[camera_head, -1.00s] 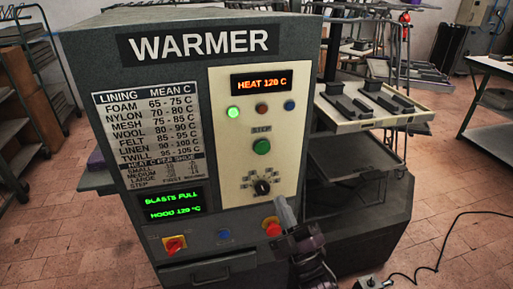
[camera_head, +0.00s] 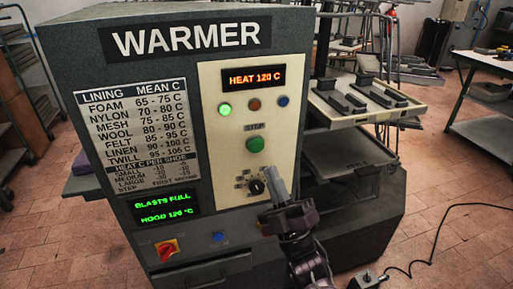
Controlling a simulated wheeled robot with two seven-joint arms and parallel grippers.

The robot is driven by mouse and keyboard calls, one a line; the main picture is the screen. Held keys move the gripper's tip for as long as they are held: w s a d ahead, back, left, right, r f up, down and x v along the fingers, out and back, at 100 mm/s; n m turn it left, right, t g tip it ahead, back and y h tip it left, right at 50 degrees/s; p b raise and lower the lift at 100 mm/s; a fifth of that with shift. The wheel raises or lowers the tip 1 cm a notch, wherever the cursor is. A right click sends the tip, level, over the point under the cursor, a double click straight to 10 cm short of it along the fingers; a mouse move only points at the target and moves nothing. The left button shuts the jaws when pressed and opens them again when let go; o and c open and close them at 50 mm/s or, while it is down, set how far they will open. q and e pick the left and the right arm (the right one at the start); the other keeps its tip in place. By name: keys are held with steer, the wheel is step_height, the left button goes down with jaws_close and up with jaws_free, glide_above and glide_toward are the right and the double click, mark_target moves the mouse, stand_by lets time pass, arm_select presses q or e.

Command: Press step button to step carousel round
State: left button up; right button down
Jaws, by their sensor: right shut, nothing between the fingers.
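The green step button (camera_head: 255,144) sits on the cream panel of the warmer (camera_head: 80,60), under a small STEP label. My right gripper (camera_head: 271,172) is shut and empty. Its tip is below and a little right of the button in the picture, just right of the black dial (camera_head: 257,187). I cannot tell whether it touches the panel. A tray carousel (camera_head: 370,105) stands at the warmer's right, with dark pads on its upper tray. My left gripper is not in view.
The display (camera_head: 254,78) reads HEAT 120 C. Below it are a lit green lamp (camera_head: 224,109), a red one and a blue one. A green-text screen (camera_head: 166,208) reads BLASTS FULL, HOOD 120 °C. A red-and-yellow switch (camera_head: 166,249) and blue button (camera_head: 218,237) sit low.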

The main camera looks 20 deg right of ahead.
mark_target(256, 146)
steer(key=shift+w+a+b, duration=0.1)
steer(key=shift+w+b, duration=0.7)
steer(key=shift+w, duration=2.55)
steer(key=shift+w, duration=0.4)
